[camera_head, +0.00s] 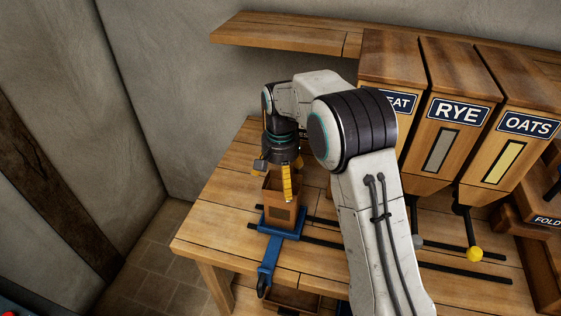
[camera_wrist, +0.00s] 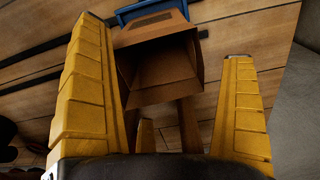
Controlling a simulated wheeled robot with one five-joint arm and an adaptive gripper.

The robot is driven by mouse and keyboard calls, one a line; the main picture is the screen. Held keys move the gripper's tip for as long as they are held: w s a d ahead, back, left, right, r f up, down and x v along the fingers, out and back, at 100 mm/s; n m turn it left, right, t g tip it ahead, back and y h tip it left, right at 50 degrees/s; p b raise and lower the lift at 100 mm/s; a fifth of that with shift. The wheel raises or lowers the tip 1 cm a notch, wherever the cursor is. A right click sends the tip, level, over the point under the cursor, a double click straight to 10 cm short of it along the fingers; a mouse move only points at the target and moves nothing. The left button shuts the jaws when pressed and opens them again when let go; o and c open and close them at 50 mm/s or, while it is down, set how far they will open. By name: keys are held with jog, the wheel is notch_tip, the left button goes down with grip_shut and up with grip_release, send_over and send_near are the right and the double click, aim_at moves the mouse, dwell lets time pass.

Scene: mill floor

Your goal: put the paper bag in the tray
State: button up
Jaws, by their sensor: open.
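The paper bag (camera_head: 281,212) is brown, upright and open at the top. It stands on a blue tray-like carriage (camera_head: 296,228) near the left end of the wooden bench. In the wrist view, the bag's open, empty-looking mouth (camera_wrist: 165,65) faces me, and a blue edge (camera_wrist: 145,10) shows beyond it. My gripper (camera_head: 275,180) points down at the top of the bag, with yellow fingers spread. In the wrist view, my gripper (camera_wrist: 163,45) has its fingers on either side of the bag, with a visible gap on the right. Contact on the left is unclear.
Dark rails (camera_head: 325,243) run along the bench. WHEAT, RYE (camera_head: 459,112) and OATS (camera_head: 528,124) bins stand at the right, with a yellow-knobbed lever (camera_head: 474,254) below. A shelf (camera_head: 290,35) crosses the wall. The bench's left end (camera_head: 215,215) is clear.

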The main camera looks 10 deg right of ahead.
notch_tip(320, 180, up, 8)
jog(key=b, duration=0.3)
jog(key=shift+f, duration=0.15)
dwell(0.6)
